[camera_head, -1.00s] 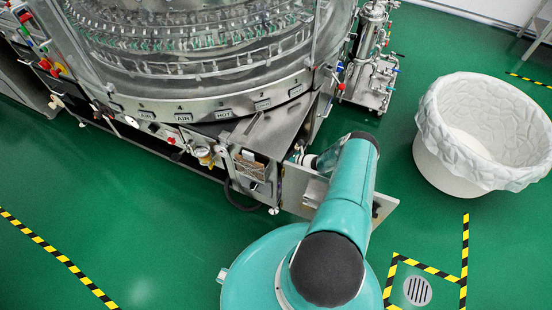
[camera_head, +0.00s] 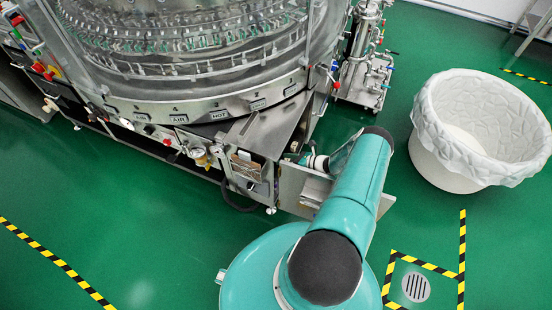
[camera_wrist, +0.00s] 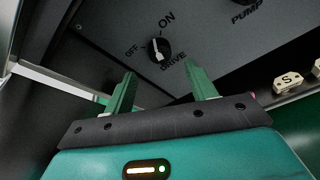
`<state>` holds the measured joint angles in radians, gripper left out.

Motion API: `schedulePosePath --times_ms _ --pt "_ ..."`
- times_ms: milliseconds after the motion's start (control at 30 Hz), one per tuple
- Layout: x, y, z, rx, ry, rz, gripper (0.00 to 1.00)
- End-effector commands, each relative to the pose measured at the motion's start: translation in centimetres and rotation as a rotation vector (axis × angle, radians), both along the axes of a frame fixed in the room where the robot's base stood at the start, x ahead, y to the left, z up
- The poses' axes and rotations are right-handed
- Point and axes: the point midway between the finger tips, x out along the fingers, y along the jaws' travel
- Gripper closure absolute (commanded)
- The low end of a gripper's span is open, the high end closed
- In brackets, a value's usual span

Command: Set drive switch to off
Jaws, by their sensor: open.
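The drive switch (camera_wrist: 158,49) is a round black knob with a pale mark, on a dark grey panel (camera_wrist: 205,45) in the wrist view. The OFF label is to its left, ON is above it and DRIVE is just below right. I cannot tell for sure which label the mark points to. My gripper (camera_wrist: 162,75) is open, its two green fingers apart below the knob in the picture, with nothing between them. The knob appears between and beyond the fingertips, with no contact visible. In the head view my arm hides the gripper and the switch.
The rotary washer (camera_head: 190,110) stands at the upper left in the head view. A white lined bin (camera_head: 455,145) stands at the right. A PUMP label and pale S-marked button (camera_wrist: 288,80) show in the wrist view.

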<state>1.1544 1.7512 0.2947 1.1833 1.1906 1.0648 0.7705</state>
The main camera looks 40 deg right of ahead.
Motion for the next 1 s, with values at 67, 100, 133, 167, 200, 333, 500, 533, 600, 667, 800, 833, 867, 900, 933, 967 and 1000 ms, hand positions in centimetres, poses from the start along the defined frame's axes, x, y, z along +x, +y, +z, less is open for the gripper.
schedulePosePath --times_ms 67,100,133,167,200,333,500,533,600,667,800,833,867,900,933,967,1000 --pt "-1.5 -1.1 0.6 0.0 0.0 -0.004 0.44" --pt "-2.1 -1.6 0.8 0.001 -0.001 -0.003 0.44" --pt "-2.7 -1.9 1.0 0.0 0.0 -0.003 0.44" --pt "-3.1 -2.2 1.2 -0.001 0.0 -0.003 0.44" --pt "-3.7 -2.6 1.4 -0.001 0.0 -0.002 0.44" --pt "-5.0 -3.5 1.8 0.001 0.0 -0.002 0.44" --pt "-5.7 -3.9 2.1 0.001 -0.001 0.0 0.44" --pt "-5.7 -3.9 2.1 0.001 -0.001 0.0 0.44" --pt "-5.7 -3.9 2.1 0.001 -0.001 0.0 0.44" --pt "-5.7 -3.9 2.1 0.001 -0.001 0.0 0.44" --pt "-5.8 -3.9 2.1 0.002 0.0 0.0 0.44" --pt "-5.8 -4.0 2.0 0.004 0.001 -0.001 0.44" --pt "-5.9 -4.1 2.0 0.006 0.003 -0.002 0.44" --pt "-6.1 -4.2 2.0 0.011 0.005 -0.003 0.44" --pt "-6.2 -4.4 1.9 0.016 0.008 -0.005 0.44" --pt "-6.4 -4.6 1.9 0.02 0.011 -0.007 0.44" --pt "-6.6 -4.9 1.8 0.028 0.015 -0.009 0.44"
